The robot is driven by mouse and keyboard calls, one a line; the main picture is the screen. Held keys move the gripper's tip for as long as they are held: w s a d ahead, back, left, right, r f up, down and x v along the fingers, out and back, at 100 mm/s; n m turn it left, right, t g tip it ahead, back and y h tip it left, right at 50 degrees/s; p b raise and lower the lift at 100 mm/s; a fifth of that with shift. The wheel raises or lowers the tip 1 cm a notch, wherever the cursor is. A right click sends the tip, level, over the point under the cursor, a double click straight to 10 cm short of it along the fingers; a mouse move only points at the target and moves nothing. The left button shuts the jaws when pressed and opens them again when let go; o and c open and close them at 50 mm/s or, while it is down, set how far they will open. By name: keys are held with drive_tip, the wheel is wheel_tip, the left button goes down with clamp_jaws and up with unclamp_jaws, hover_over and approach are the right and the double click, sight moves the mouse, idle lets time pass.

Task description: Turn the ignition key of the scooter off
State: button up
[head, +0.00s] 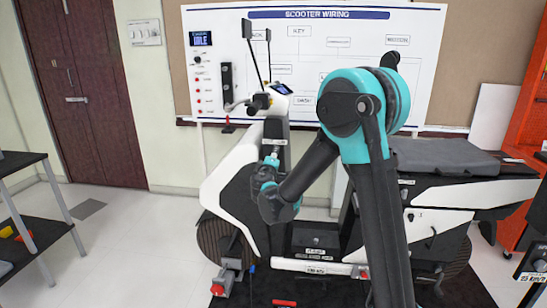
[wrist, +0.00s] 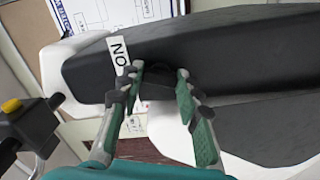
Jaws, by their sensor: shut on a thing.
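The scooter (head: 235,185) stands side-on in the head view, with white and black panels. In the wrist view its black panel (wrist: 220,50) carries a white ON label (wrist: 118,52) near the left finger. My gripper (wrist: 160,74) is at this panel, its two green-padded fingers on either side of a small dark piece, the ignition key (wrist: 157,87). The fingers are closed on the key. Its exact angle is hard to read, dark against dark. In the head view my gripper (head: 272,158) is at the front column below the handlebar; the key is hidden there.
A SCOOTER WIRING board (head: 320,50) hangs behind, with a small display (head: 201,38) reading IDLE. A dark shelf (head: 20,165) stands at left and an orange cabinet (head: 525,120) at right. The floor (head: 140,225) left of the scooter is clear.

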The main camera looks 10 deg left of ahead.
drive_tip(key=shift+n, duration=1.9)
drive_tip(key=o, duration=1.2)
drive_tip(key=shift+c, duration=0.2)
drive_tip(key=shift+s, duration=0.15)
drive_tip(key=s, duration=1.1)
drive_tip(key=shift+s+a, duration=0.2)
drive_tip(key=shift+s, duration=0.2)
drive_tip(key=shift+d, duration=0.1)
